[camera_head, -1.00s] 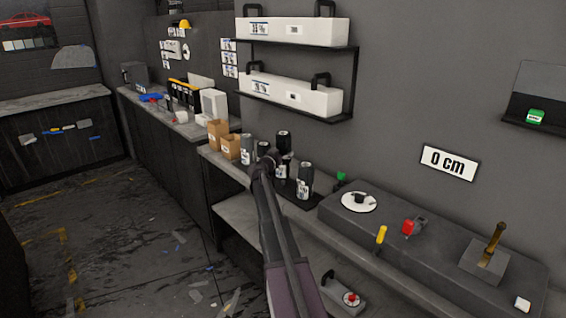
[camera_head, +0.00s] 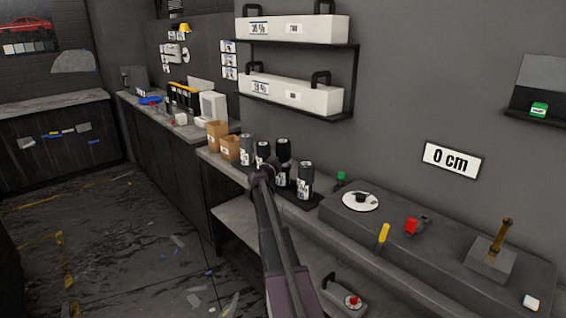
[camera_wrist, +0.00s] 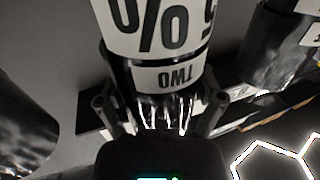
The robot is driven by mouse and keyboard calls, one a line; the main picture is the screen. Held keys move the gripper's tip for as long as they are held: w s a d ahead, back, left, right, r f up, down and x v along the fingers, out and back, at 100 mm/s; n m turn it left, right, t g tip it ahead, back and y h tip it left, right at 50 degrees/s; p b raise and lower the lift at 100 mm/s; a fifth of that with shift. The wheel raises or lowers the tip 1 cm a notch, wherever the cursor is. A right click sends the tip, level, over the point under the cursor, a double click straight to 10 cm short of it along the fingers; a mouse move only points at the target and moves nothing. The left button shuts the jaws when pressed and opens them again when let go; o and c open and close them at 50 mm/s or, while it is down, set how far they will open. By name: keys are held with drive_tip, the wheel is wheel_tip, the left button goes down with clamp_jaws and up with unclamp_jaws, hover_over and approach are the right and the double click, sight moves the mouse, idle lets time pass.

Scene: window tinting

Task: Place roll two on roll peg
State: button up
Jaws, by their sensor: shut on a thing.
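Roll two is a dark cylinder with a white label; in the wrist view its label (camera_wrist: 165,77) reads TWO upside down. My gripper (camera_wrist: 160,108) is shut on it, with a finger at each side. In the head view my gripper (camera_head: 264,176) is by the row of rolls on the counter, and the raised dark roll (camera_head: 284,150) just beyond it appears to be roll two. The roll's lower end is partly hidden. On the grey machine (camera_head: 340,212) at right, a white disc with a short dark peg (camera_head: 361,197) appears to be the roll peg; it is empty.
Other rolls stand close on both sides: one (camera_head: 247,150) at left, one (camera_head: 264,153) in front and one (camera_head: 305,180) at right. Cardboard boxes (camera_head: 217,135) stand left. A yellow lever (camera_head: 383,235) and red knob (camera_head: 411,225) rise from the machine. A shelf (camera_head: 300,108) hangs above.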

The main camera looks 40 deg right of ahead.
drive_tip(key=shift+f, duration=0.15)
drive_tip(key=o, duration=1)
drive_tip(key=shift+o, duration=0.2)
drive_tip(key=shift+r, duration=0.2)
drive_tip(key=v, duration=1.2)
